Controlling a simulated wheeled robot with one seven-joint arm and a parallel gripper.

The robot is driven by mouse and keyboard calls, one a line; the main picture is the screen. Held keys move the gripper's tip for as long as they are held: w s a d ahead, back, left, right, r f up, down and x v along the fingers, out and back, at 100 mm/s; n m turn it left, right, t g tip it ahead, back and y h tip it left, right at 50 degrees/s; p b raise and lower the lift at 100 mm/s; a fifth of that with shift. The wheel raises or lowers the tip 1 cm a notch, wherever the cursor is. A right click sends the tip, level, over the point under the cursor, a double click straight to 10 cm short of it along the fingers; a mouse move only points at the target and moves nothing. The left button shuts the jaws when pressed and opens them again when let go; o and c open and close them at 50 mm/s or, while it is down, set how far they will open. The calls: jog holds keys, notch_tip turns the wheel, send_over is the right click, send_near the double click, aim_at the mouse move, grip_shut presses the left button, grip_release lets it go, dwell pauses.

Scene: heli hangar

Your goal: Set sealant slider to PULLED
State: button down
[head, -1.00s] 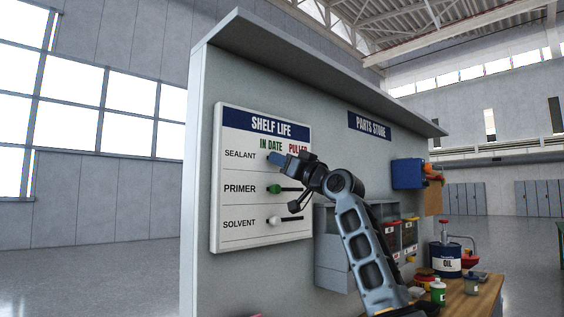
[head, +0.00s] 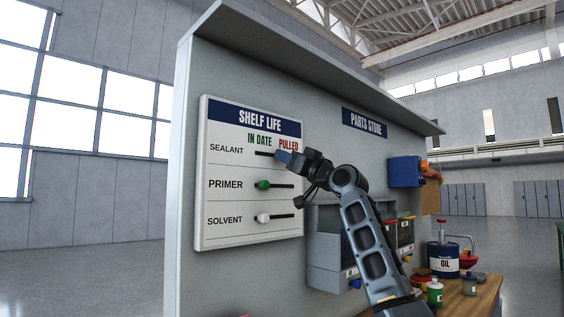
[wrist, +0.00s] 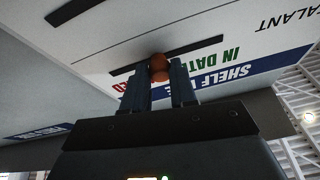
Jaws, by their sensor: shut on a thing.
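The shelf life board (head: 225,200) hangs on the grey wall panel. Its top row is the sealant slider, with a dark slot (head: 263,153) showing to the left of my gripper. My gripper (head: 282,156) is at the right part of this slot, below the word PULLED. In the wrist view my gripper (wrist: 158,82) is shut on the round orange-brown sealant knob (wrist: 158,67). There the slot (wrist: 200,47) shows on both sides of the knob, with a shorter stretch on the PULLED side. In the head view the fingers hide the knob.
The green primer knob (head: 263,184) and the white solvent knob (head: 263,218) sit toward the left of their slots below. Grey bins (head: 328,262) are mounted right of the board. A wooden bench (head: 482,300) with an oil can (head: 443,259) stands at the lower right.

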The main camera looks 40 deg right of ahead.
jog(key=d+b, duration=0.1)
jog(key=d, duration=0.4)
jog(key=shift+d, duration=0.2)
jog(key=c, duration=0.9)
grip_release()
jog(key=shift+w+d, duration=0.1)
jog(key=b+v, duration=0.2)
jog(key=v, duration=0.6)
